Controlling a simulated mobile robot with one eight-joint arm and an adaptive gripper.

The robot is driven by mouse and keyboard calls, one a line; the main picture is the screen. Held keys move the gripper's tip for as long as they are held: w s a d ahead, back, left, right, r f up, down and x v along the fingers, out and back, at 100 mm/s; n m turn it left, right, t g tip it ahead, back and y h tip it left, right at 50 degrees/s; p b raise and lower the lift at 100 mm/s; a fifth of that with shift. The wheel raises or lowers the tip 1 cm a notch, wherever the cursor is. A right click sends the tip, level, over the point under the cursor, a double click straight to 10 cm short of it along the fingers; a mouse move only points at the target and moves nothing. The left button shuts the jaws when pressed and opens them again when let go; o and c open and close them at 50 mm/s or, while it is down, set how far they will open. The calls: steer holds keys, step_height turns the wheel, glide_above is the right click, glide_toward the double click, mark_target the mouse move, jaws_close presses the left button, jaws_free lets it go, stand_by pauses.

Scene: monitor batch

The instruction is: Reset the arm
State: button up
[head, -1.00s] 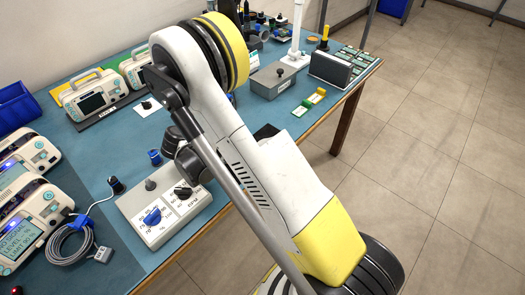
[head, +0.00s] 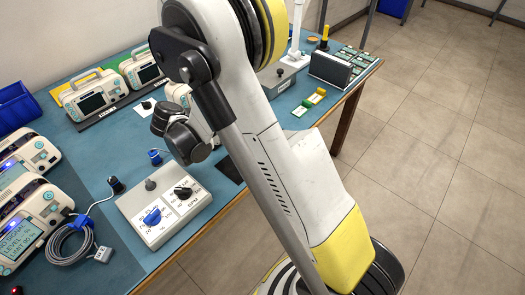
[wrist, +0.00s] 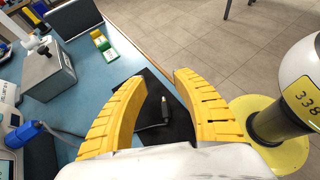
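My arm crosses the middle of the head view, white with yellow and black bands, and hides part of the table behind it. My gripper is hidden behind the arm in the head view. In the wrist view my gripper (wrist: 152,84) shows two yellow ridged fingers standing well apart, with nothing between their tips. Below them, a black mat (wrist: 155,108) lies on the blue table with a small probe or connector (wrist: 164,108) and its cable on it.
The blue table (head: 130,183) holds several monitors (head: 90,93), a grey knob box (head: 164,205), a coiled cable (head: 68,245) and a blue bin (head: 17,103). The tiled floor (head: 430,150) to the right is clear.

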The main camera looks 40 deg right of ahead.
steer(key=shift+r, duration=0.8)
steer(key=shift+r, duration=0.1)
steer(key=s+a+r+m+t+y, duration=1)
steer(key=a+m+y, duration=0.1)
steer(key=m, duration=0.3)
steer(key=shift+s+a+m+t+y, duration=0.3)
steer(key=shift+s+a+m, duration=0.1)
steer(key=shift+a, duration=0.1)
steer(key=shift+w, duration=0.1)
